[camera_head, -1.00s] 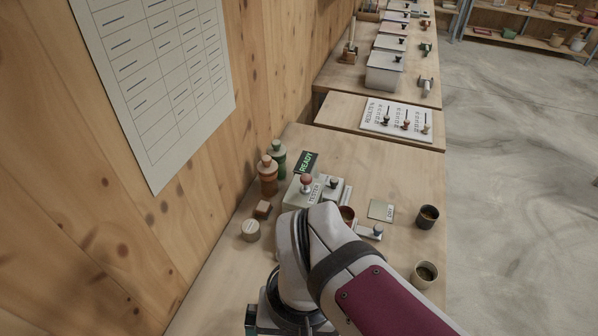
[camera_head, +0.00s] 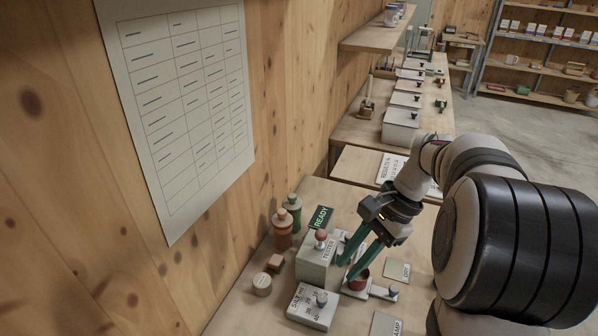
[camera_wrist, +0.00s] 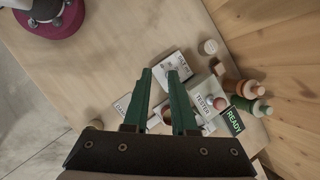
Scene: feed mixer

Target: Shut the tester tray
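The tester (camera_head: 313,268) is a pale box with a red-brown knob on top, beside the wood wall in the head view. Its tray (camera_head: 378,291) is a pale slide with a small grey knob, sticking out to the right of the box. A red-brown cup (camera_head: 358,282) is at the tray, close to the box; it also shows in the wrist view (camera_wrist: 167,116). My gripper (camera_head: 347,271) has two green fingers, apart and empty, pointing down next to the tester's right side and the cup. In the wrist view the tester (camera_wrist: 208,96) is right of the fingers. Whether the fingers touch anything is unclear.
A green READY display (camera_head: 320,217) and two bottles (camera_head: 283,229) stand behind the tester. A labelled white block with a knob (camera_head: 313,306) sits in front. A DRY card (camera_head: 397,269) lies to the right. The wall limits room on the left.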

